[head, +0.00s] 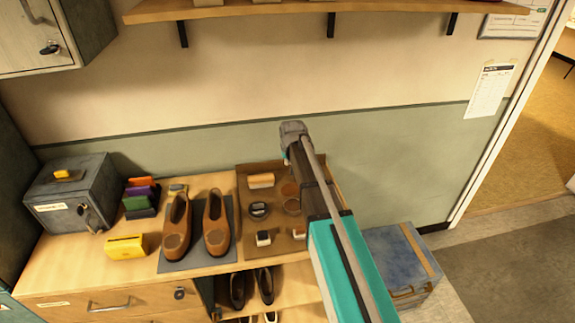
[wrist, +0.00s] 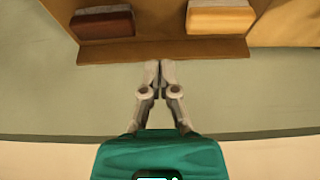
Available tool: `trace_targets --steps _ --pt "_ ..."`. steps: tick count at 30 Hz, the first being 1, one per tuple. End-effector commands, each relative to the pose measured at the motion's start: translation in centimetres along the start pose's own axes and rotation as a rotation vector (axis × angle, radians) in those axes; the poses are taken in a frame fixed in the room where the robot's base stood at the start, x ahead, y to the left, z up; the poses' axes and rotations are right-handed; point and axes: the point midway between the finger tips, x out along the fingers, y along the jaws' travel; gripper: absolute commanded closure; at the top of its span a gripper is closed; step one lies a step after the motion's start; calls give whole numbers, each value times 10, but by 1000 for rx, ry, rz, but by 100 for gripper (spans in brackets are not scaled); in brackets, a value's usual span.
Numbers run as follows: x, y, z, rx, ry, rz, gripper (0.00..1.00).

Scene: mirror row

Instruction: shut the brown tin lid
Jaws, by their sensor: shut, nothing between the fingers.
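The brown tin (head: 292,208) stands on the brown tray (head: 245,180) on the counter, just left of my arm in the head view. Its brown lid (head: 290,189) appears raised at the tin's back edge; its exact angle is too small to tell. My gripper (wrist: 158,75) is shut and empty in the wrist view, its fingertips close to the tray's back rim. The tin is not in the wrist view. In the head view my arm hides the fingers and the right part of the tray.
A black tin (head: 259,210) and a cream-topped brush (head: 261,181) share the tray; a dark red-brown brush (wrist: 103,24) shows in the wrist view. Brown shoes (head: 215,225) stand on a mat to the left. The wall rises behind; a shelf (head: 300,10) hangs above.

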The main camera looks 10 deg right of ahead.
Motion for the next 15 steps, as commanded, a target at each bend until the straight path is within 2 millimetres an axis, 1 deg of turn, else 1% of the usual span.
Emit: trace_targets --steps 1,15 --pt "6 0 1 0 0 0 100" --pt "45 1 1 1 0 1 100"
